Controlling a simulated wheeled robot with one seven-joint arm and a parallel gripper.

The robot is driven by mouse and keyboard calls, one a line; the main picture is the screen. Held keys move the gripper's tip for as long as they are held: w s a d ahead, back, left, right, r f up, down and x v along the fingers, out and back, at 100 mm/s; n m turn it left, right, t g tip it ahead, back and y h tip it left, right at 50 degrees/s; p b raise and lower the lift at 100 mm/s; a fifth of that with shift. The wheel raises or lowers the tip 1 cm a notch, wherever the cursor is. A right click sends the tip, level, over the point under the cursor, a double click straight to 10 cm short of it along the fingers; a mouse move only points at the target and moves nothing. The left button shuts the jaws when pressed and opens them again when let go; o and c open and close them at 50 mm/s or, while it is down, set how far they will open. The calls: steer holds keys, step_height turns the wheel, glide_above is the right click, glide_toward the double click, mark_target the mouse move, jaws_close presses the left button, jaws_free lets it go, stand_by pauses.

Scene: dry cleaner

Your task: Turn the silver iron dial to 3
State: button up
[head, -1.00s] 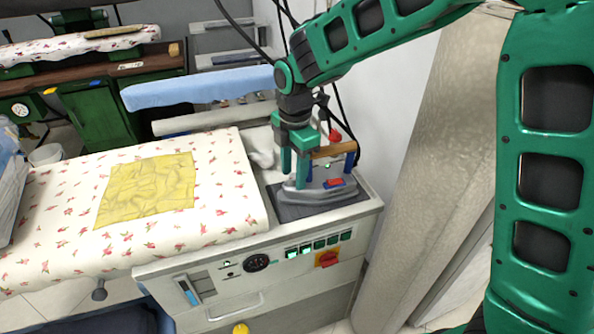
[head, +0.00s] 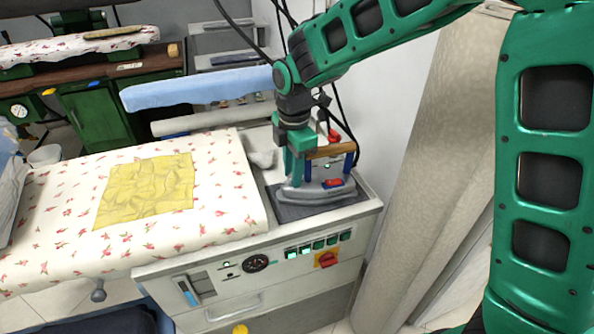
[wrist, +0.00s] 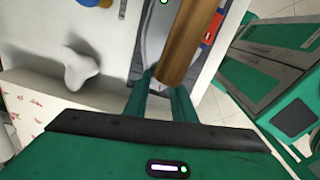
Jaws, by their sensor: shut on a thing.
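The silver iron (head: 315,194) rests on a dark pad at the right end of the ironing unit. It has a wooden handle (head: 331,151) on blue posts, and a red and blue part on its body. My gripper (head: 293,182) points down at the left part of the iron, beside the handle, shut on the dial. The fingers hide the dial, so its setting cannot be read. In the wrist view my gripper's fingers (wrist: 160,80) reach the iron's grey body (wrist: 156,35), close to the large wooden handle.
A floral ironing board (head: 60,215) with a yellow cloth (head: 148,188) lies to the left. Black cables hang by the wall. The unit's front has lit green switches and a red knob (head: 326,259).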

steer(key=m, duration=0.6)
steer(key=shift+a+r, duration=0.1)
steer(key=shift+a, duration=0.15)
steer(key=shift+w+m, duration=0.1)
steer(key=shift+m, duration=0.2)
steer(key=o, duration=1)
steer(key=shift+c, duration=0.2)
steer(key=shift+o, duration=0.5)
steer(key=shift+d, duration=0.1)
step_height(320, 180, up, 11)
steer(key=shift+s+f, duration=0.2)
steer(key=shift+s, duration=0.05)
